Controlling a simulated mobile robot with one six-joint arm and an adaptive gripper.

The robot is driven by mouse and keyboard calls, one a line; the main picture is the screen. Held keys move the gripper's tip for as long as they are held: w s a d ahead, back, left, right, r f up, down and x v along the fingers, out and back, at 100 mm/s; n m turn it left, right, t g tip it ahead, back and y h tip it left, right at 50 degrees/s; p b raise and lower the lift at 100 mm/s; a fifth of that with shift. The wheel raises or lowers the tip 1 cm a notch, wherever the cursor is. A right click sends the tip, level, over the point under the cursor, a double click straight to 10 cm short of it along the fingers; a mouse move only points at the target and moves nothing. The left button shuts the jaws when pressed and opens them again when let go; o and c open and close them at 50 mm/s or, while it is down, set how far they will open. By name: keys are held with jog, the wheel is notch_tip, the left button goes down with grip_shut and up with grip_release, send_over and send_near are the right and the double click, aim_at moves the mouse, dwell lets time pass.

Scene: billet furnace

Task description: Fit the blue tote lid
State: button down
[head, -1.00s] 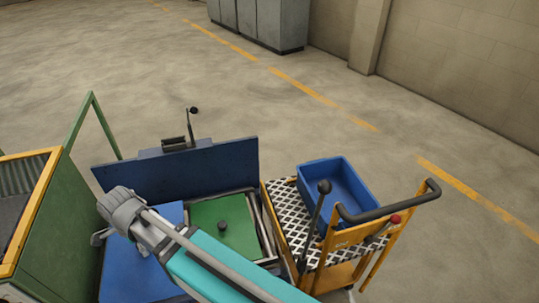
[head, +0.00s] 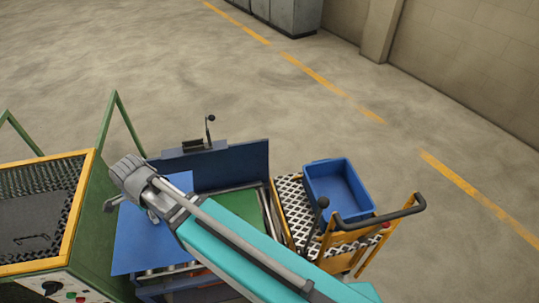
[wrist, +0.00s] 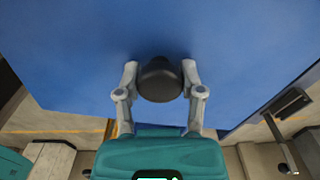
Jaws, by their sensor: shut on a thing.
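The blue tote lid (head: 143,252) is a flat blue plate in the head view, held above the workbench. In the wrist view the lid (wrist: 225,45) fills the upper part. My gripper (wrist: 159,72) is shut on the lid's black knob (wrist: 160,88), with one finger on each side. The blue tote (head: 338,190) stands open on the yellow trolley, to the right of the lid and apart from it. Its inside looks empty.
The trolley (head: 292,190) has a checkered deck, a black handle (head: 380,216) and an upright lever with a black ball. A dark blue upright panel (head: 235,165) stands behind a green lid (head: 240,204). A green machine with a yellow frame (head: 78,222) is at left.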

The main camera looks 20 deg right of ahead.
notch_tip(320, 180, up, 15)
jog(key=p, duration=1.3)
jog(key=shift+f, duration=0.2)
jog(key=shift+s, duration=0.15)
